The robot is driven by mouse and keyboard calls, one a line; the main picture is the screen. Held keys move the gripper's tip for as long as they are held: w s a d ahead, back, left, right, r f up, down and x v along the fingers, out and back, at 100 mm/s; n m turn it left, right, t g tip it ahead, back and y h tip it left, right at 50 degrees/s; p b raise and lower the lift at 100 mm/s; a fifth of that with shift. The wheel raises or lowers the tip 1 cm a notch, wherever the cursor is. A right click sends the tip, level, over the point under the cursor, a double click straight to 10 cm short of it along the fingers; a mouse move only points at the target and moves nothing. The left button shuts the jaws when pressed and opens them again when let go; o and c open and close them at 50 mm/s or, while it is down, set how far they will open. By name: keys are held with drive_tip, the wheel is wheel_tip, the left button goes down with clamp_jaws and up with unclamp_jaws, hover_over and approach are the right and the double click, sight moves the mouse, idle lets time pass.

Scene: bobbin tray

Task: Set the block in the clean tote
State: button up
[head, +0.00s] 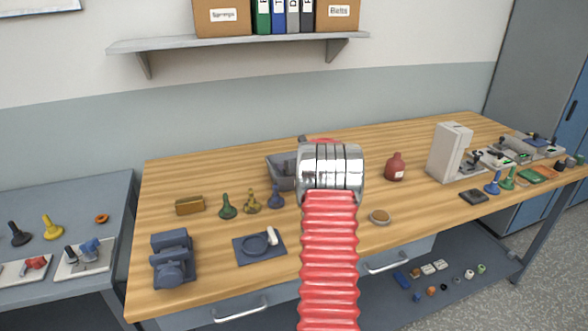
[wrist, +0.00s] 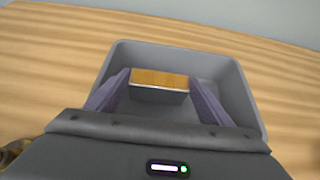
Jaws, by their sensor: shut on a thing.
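The block (wrist: 160,79), with a wood-brown face and a pale lower edge, is between the two purple-grey fingers of my gripper (wrist: 158,92) in the wrist view. My gripper is shut on it. The block is over or inside the grey tote (wrist: 225,78); I cannot tell whether it touches the floor. The visible inside of the tote looks otherwise empty. In the head view, the tote (head: 279,170) stands at the back middle of the bench, partly hidden by my arm. My gripper and the block are hidden there behind my arm.
Green, olive and blue pawn-shaped pieces (head: 228,207) stand left of the tote, with a brown-yellow item (head: 190,205) beyond. A dark vise (head: 173,259) and a blue-grey mat (head: 260,246) are nearer.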

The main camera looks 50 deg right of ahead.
drive_tip(key=shift+f, duration=0.8)
drive_tip(key=shift+f, duration=0.15)
drive_tip(key=o, duration=1.4)
drive_tip(key=shift+s, duration=0.15)
drive_tip(key=v, duration=1.2)
